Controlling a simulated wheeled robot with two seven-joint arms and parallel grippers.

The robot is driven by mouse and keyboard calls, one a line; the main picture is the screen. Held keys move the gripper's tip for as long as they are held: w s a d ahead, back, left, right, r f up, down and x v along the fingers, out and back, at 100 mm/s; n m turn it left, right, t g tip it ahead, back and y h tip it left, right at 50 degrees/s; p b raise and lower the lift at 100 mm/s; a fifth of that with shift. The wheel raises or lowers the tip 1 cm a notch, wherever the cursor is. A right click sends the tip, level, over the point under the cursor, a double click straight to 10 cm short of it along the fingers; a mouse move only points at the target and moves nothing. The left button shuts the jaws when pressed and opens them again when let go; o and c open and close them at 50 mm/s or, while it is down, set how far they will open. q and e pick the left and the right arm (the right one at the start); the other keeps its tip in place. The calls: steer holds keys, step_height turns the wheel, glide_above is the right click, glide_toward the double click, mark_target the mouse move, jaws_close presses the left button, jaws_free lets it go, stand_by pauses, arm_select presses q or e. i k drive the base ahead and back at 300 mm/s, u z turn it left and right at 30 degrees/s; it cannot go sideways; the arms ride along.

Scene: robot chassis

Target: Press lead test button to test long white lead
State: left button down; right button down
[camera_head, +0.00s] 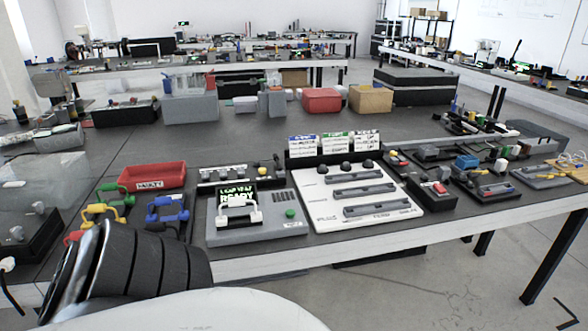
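The lead tester (268,228) is a grey box near the table's front edge, with a lit green screen (237,194) that reads "READY" on its lower line. A white lead (240,219) lies across the tester's front, just below the screen, its two ends seeming to meet the tester. A round green button (290,212) sits on the tester's right part, below dark slots, with nothing touching it. Neither gripper is in view. A black ribbed part of my arm shows at the lower left, apart from the tester.
A red tray (152,176) labelled "FAULTY" stands behind the coloured leads, including blue (167,210) and yellow (108,212) ones, left of the tester. A white panel (330,215) with grey slots is to the right. A red-button box (431,196) is farther right.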

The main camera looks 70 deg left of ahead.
mark_target(289, 213)
steer(key=i, duration=1.95)
steer(key=u, duration=2.8)
